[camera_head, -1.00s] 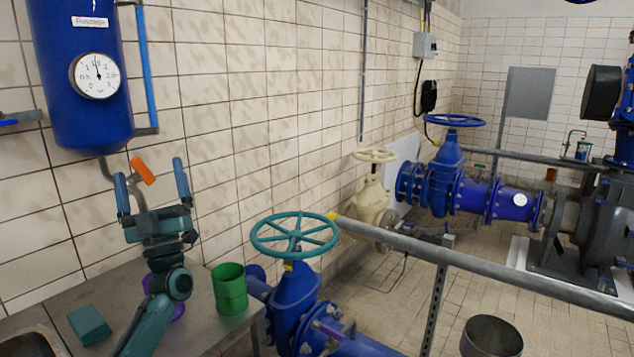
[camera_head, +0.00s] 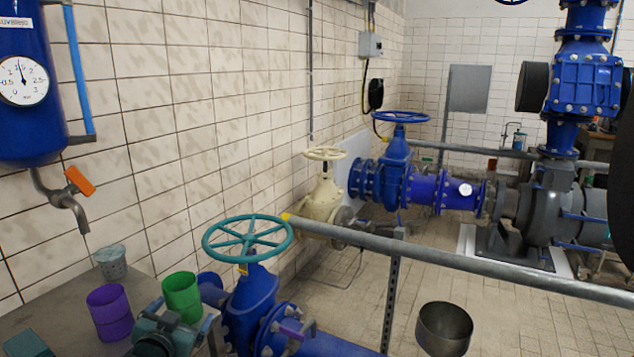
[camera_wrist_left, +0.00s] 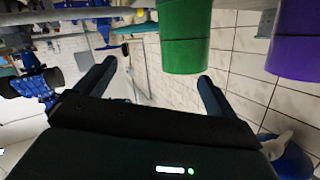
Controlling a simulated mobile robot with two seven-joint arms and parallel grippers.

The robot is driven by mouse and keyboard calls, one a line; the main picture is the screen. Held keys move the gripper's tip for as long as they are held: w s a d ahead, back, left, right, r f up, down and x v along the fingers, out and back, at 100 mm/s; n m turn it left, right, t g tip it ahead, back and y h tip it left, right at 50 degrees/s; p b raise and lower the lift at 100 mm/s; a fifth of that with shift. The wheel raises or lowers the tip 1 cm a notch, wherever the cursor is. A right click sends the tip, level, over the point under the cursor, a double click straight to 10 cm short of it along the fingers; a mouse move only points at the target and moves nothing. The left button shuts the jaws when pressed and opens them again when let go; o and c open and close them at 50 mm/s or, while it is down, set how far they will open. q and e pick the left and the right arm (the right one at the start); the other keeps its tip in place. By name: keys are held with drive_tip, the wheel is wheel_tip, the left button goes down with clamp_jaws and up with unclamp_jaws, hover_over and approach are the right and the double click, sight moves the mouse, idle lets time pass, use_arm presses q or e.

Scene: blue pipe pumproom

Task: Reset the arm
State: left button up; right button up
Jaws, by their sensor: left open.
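My left gripper (camera_head: 180,325) is low at the bottom left of the head view, in front of the green cup (camera_head: 181,296) and partly cut off by the frame edge. In the left wrist view the gripper (camera_wrist_left: 152,88) shows two dark blue fingers spread wide with nothing held between them. The green cup also shows in the wrist view (camera_wrist_left: 186,38), beyond the fingers and apart from them. The purple cup (camera_head: 110,312) stands to the left of the gripper; in the wrist view it is at the upper right (camera_wrist_left: 300,42). My right gripper is not in view.
A grey cup (camera_head: 111,262) stands on the counter (camera_head: 58,315) under the tap (camera_head: 62,195) of a blue tank (camera_head: 30,110). A teal handwheel (camera_head: 247,238) on a blue valve is close right of the green cup. A grey rail (camera_head: 450,258) crosses the floor.

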use_arm(q)
drive_tip(key=s+d+f+g+h, duration=0.1)
drive_tip(key=s+d+f, duration=0.35)
drive_tip(key=s, duration=0.25)
drive_tip(key=s+d+f+g+h, duration=0.1)
drive_tip(key=s+d+f, duration=0.3)
drive_tip(key=s+f, duration=0.3)
drive_tip(key=s+d+f+g, duration=0.1)
drive_tip(key=s+d, duration=0.2)
drive_tip(key=s, duration=0.6)
drive_tip(key=s+d+f+g+h, duration=0.1)
drive_tip(key=s+d, duration=0.2)
drive_tip(key=s, duration=0.6)
drive_tip(key=shift+f+n+g, duration=0.3)
drive_tip(key=shift+f+g, duration=0.1)
drive_tip(key=shift+w+d, duration=0.1)
